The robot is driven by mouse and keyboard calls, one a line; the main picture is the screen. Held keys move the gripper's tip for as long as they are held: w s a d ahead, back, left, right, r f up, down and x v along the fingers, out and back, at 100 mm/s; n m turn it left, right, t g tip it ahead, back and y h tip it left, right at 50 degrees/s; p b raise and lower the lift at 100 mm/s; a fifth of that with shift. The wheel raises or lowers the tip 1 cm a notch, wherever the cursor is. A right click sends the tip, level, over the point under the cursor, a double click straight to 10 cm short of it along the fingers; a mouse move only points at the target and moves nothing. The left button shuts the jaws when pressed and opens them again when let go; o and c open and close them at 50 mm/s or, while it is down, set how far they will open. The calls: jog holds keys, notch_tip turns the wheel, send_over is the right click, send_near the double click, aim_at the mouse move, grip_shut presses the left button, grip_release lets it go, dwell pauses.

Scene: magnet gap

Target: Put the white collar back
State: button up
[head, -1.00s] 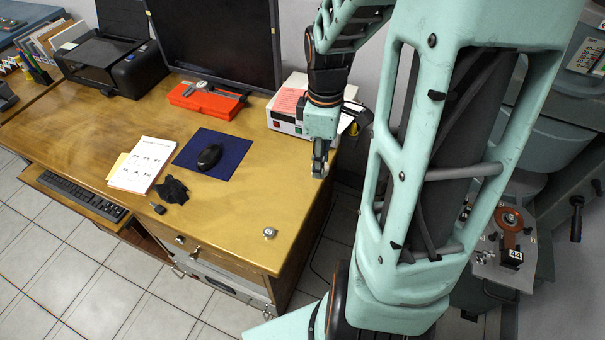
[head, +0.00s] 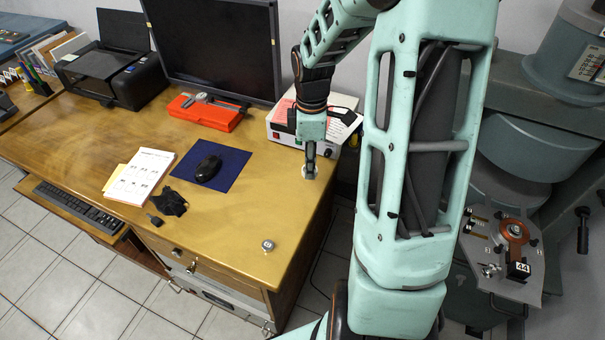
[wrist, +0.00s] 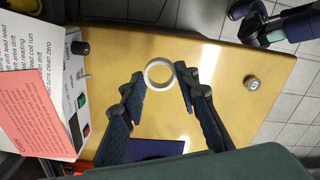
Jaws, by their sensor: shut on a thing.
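The white collar (wrist: 158,73) is a pale ring between my fingertips in the wrist view. My gripper (wrist: 161,86) is shut on it, with one dark finger on each side of the ring. In the head view my gripper (head: 310,163) points down over the right edge of the wooden desk, with the collar (head: 309,172) at its tips. I cannot tell whether the collar touches the desk top.
A small round metal piece (head: 267,245) sits near the desk's front corner. A white instrument box (head: 285,128) with papers stands just behind my gripper. At right is a grey plate (head: 530,268) with a copper disc (head: 516,231) and a "44" block (head: 518,270).

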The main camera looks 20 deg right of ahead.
jog(key=w+f, duration=0.4)
jog(key=f, duration=0.1)
jog(key=shift+a, duration=0.2)
jog(key=shift+f+b, duration=0.35)
jog(key=shift+f, duration=1.2)
jog(key=shift+f, duration=0.15)
jog(key=o, duration=1)
jog(key=shift+o, duration=0.2)
notch_tip(320, 180, up, 12)
jog(key=p, duration=0.1)
jog(key=shift+r, duration=0.2)
